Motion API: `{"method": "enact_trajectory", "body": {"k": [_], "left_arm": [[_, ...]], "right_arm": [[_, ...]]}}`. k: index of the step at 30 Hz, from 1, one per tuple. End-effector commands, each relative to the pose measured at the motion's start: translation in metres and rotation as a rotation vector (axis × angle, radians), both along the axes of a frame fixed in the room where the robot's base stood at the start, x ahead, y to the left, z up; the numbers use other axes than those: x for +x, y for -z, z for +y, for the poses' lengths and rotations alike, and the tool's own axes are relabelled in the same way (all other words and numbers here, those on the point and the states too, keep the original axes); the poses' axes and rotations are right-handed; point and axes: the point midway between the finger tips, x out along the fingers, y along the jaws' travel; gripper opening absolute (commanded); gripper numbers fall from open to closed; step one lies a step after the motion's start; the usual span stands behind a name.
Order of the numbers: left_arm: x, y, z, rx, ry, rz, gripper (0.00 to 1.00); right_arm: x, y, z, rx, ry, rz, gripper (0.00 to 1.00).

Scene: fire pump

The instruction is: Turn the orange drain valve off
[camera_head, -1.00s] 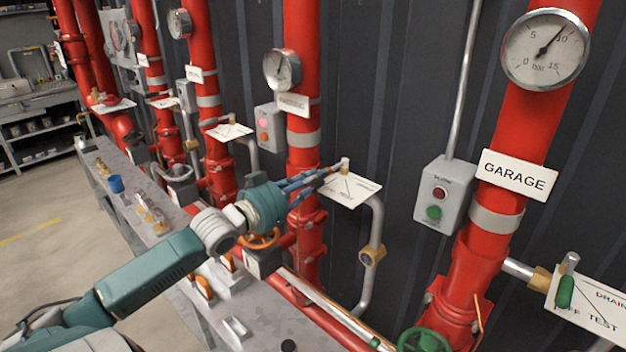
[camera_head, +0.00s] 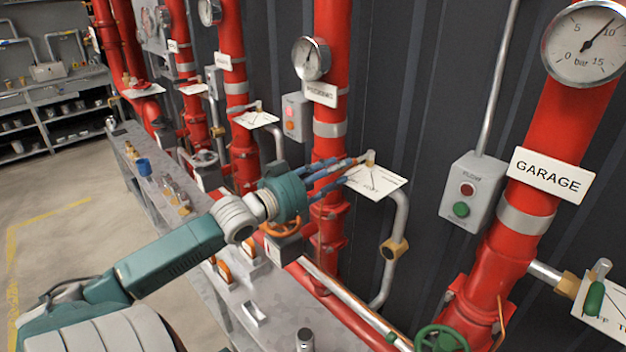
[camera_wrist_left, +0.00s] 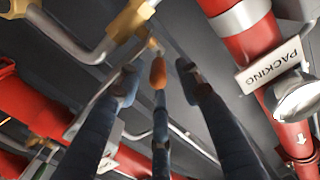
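The orange drain valve handle (camera_wrist_left: 157,73) shows in the left wrist view, hanging from a brass fitting (camera_wrist_left: 132,20). In the head view the valve's brass top (camera_head: 370,156) sits at the white drain/test plate (camera_head: 378,183), beside the PACKING riser. My left gripper (camera_head: 340,172) reaches this valve from the left. In the left wrist view its fingers (camera_wrist_left: 158,80) are spread, with the orange handle between their tips. I see no finger closed on the handle. The fingers hide most of the handle in the head view. My right gripper is not in view.
The red PACKING riser (camera_head: 330,130) stands just behind the left gripper. A grey bent drain pipe (camera_head: 399,225) runs down below the plate. The GARAGE riser (camera_head: 535,145) and a grey switch box (camera_head: 472,190) are to the right. A grey bench (camera_head: 285,315) lies below the arm.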

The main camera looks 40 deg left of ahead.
Motion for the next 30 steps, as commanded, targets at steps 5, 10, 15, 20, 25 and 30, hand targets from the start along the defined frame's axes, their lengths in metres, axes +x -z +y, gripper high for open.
{"method": "enact_trajectory", "body": {"k": [5, 10, 15, 20, 25, 30], "left_arm": [[-0.024, 0.003, 0.002, 0.000, 0.000, 0.005, 0.36], [-0.047, 0.002, 0.004, 0.000, 0.000, 0.005, 0.36], [-0.069, 0.002, 0.006, 0.000, 0.000, 0.003, 0.36], [-0.088, 0.001, 0.008, 0.001, 0.000, 0.002, 0.36], [-0.100, 0.000, 0.009, 0.001, 0.000, -0.001, 0.36], [-0.105, -0.001, 0.009, 0.001, 0.001, -0.003, 0.36]], "right_arm": [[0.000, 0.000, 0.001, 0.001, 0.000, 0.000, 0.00], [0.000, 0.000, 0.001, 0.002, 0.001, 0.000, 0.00], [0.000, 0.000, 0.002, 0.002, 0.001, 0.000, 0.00], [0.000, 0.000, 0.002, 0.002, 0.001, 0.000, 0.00], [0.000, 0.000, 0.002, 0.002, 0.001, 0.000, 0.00], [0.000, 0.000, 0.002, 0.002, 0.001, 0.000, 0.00]]}}
